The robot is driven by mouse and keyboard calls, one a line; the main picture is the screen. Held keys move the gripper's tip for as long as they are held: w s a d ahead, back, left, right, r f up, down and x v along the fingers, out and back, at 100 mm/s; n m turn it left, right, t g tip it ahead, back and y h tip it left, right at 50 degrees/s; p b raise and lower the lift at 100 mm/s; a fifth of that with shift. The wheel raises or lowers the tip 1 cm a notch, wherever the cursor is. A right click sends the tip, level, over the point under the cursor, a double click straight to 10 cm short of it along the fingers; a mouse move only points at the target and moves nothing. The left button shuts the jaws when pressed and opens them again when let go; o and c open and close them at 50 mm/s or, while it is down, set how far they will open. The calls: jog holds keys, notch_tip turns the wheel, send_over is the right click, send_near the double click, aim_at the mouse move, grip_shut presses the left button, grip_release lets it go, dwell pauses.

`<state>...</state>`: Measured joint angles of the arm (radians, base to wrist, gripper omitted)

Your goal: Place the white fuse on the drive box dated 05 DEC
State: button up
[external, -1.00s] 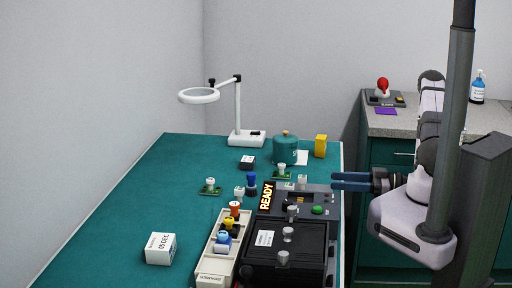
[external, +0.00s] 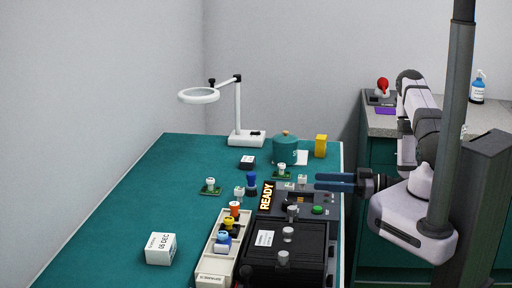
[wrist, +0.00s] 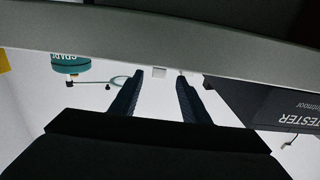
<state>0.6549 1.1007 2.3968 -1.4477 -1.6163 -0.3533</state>
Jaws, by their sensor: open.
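The drive box dated 05 DEC (external: 160,249) is a white block at the front left of the green table, with nothing on it. Several small white or grey capped pieces stand near the table's middle: one on a green board (external: 210,184), one beside the blue piece (external: 239,191), and one near the black tester (external: 302,179). I cannot tell which is the white fuse. My gripper (external: 317,182) is open and empty, pointing left above the tester's right edge. In the wrist view, its two dark fingers (wrist: 161,77) are apart, with a small white piece (wrist: 158,72) beyond the tips.
A pale rack (external: 213,264) holds orange, yellow and blue pieces beside the tester with its READY sign (external: 266,196). A teal canister (external: 285,150), yellow block (external: 320,146) and magnifier lamp (external: 238,112) stand at the back. The table's left side is mostly clear.

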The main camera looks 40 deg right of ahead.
aim_at(302, 180)
jog(key=shift+w+a+r+p, duration=0.25)
jog(key=shift+w+a+p, duration=0.3)
jog(key=shift+w+a, duration=0.05)
jog(key=shift+w+a+r+p, duration=0.2)
jog(key=shift+w+a+p, duration=0.3)
jog(key=shift+w+a, duration=0.05)
jog(key=shift+x, duration=0.9)
jog(key=shift+f, duration=0.15)
jog(key=shift+d, duration=0.1)
grip_shut()
